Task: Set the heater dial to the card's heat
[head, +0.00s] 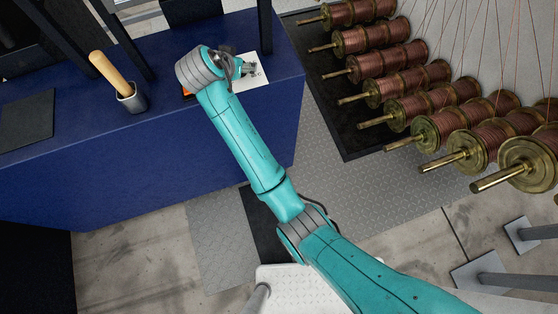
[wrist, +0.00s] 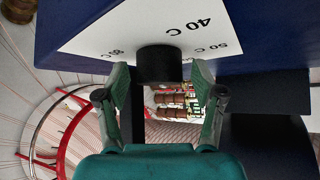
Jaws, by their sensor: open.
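The heater dial (wrist: 158,66) is a short black knob on a white panel (wrist: 130,30) with upside-down heat marks. One mark reads 40 C, another 50 C; a smaller one at the left is hard to read. My gripper (wrist: 160,78) is open, with one finger on each side of the dial and a gap showing at both sides. In the head view, my gripper (head: 236,68) is over the white panel (head: 256,76) at the right end of the blue bench. The dial's pointer cannot be made out. No readable heat card shows.
The blue bench (head: 150,140) also bears a dark cup (head: 132,100) with a wooden handle and a dark flat pad (head: 27,122). A rack of copper spools (head: 400,85) stands to the right.

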